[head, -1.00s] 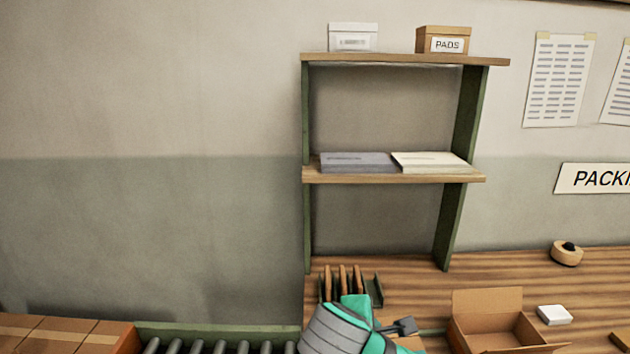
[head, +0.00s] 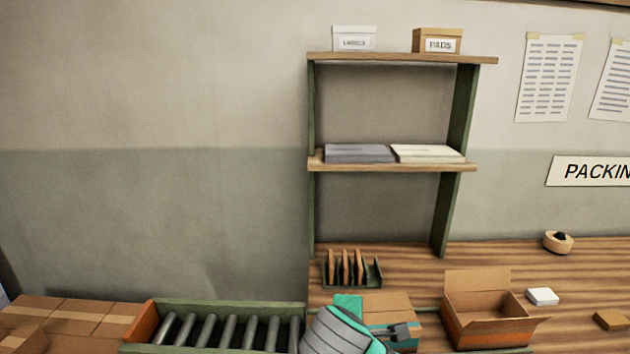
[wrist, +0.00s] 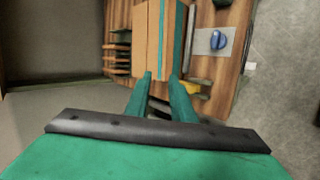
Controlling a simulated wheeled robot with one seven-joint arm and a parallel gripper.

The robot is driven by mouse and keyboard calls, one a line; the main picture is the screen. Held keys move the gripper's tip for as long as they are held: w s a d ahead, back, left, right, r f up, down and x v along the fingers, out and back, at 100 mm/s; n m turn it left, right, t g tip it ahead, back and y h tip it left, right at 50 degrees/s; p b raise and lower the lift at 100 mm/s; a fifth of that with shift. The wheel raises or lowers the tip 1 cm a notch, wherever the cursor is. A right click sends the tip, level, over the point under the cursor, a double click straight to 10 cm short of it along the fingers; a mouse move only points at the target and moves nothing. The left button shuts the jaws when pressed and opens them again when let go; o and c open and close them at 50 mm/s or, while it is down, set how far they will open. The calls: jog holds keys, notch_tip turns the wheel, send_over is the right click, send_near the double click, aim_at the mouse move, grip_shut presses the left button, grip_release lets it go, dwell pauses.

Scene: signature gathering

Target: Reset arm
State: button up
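My gripper (head: 400,332) shows at the bottom middle of the head view, beside my grey and teal wrist. A closed cardboard box with a teal stripe (head: 393,304) sits on the wooden bench behind my gripper. It also shows beyond the fingertips in the wrist view (wrist: 152,38). Part of the box is hidden behind my wrist in the head view.
An open cardboard box (head: 490,325) stands to the right on the bench. A green rack with upright brown pieces (head: 351,270) is behind. A roller conveyor (head: 215,330) lies left, and a shelf unit (head: 460,165) rises at the back. A blue item (wrist: 218,40) shows in the wrist view.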

jog(key=w+a+m+t+y, duration=0.2)
jog(key=a+m+t+y, duration=0.55)
jog(key=a, duration=1.45)
jog(key=s+d+f+m+t+h, duration=0.1)
jog(key=s+d+f+m+h, duration=0.15)
jog(key=s+f+m, duration=0.45)
jog(key=s+d+f+m+h, duration=0.1)
jog(key=s+d+f+m, duration=0.3)
jog(key=s+f, duration=0.6)
jog(key=s+d+f+n, duration=0.1)
jog(key=s+d+f, duration=0.1)
jog(key=s, duration=0.9)
jog(key=s+d+f+n+g+h, duration=0.1)
jog(key=s+d+f, duration=0.2)
jog(key=s, duration=0.8)
jog(key=shift+s+d, duration=0.3)
jog(key=shift+d, duration=0.9)
